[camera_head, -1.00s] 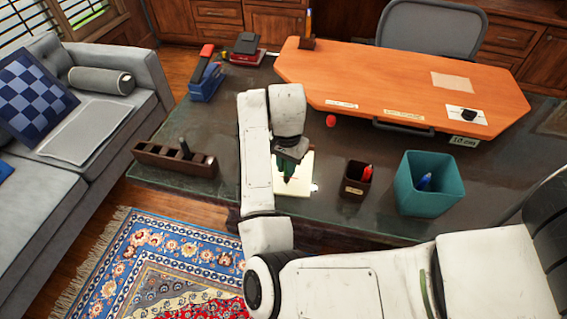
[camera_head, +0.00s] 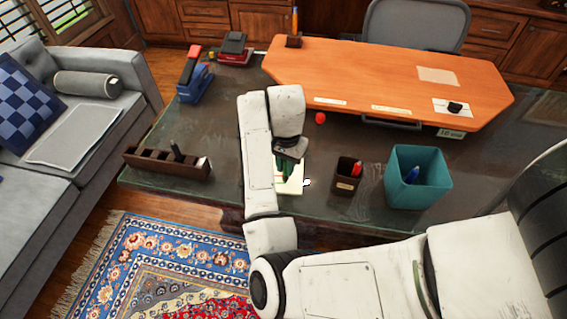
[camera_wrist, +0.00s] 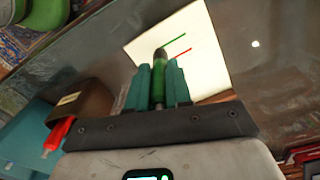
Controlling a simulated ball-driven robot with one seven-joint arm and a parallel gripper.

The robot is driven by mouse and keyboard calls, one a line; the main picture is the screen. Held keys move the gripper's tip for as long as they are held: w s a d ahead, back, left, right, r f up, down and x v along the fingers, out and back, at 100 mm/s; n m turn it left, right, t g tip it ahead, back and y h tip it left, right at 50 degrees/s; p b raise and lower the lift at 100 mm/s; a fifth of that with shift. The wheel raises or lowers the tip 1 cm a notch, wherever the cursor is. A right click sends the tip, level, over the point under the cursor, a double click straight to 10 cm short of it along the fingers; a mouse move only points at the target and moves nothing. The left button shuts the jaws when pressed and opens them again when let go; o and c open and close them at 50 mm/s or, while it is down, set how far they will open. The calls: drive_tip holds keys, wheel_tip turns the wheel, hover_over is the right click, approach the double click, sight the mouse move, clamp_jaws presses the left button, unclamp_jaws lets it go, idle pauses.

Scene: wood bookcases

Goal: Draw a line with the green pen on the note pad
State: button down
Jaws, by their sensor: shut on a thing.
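My gripper (camera_wrist: 158,75) is shut on the green pen (camera_wrist: 158,68), which sits between its two teal fingers with the tip pointing at the pad. The note pad (camera_wrist: 205,72) is a pale cream sheet carrying a short green line (camera_wrist: 175,41) and a short red line (camera_wrist: 183,51). The green line starts close to the pen tip; I cannot tell whether the tip touches the paper. In the head view my gripper (camera_head: 286,168) is above the note pad (camera_head: 290,188), and my arm hides part of the pad.
A dark cup with a red pen (camera_head: 346,187) and a teal bin with a blue pen (camera_head: 418,190) stand right of the pad. A red ball (camera_head: 320,118) lies near the orange desk top (camera_head: 380,75).

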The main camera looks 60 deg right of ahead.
drive_tip(key=shift+s+d+f, duration=0.15)
drive_tip(key=shift+s+d, duration=0.15)
drive_tip(key=shift+s, duration=0.4)
drive_tip(key=shift+w+a, duration=0.1)
drive_tip(key=shift+w, duration=0.15)
drive_tip(key=shift+w+a+p, duration=0.25)
drive_tip(key=shift+w+p, duration=0.1)
drive_tip(key=shift+w, duration=0.2)
drive_tip(key=shift+w, duration=0.1)
drive_tip(key=shift+w+a+r, duration=0.2)
drive_tip(key=shift+w+a, duration=0.1)
drive_tip(key=shift+w, duration=0.25)
drive_tip(key=shift+w, duration=0.1)
drive_tip(key=shift+w+a, duration=0.3)
drive_tip(key=shift+w, duration=0.25)
drive_tip(key=shift+w, duration=0.1)
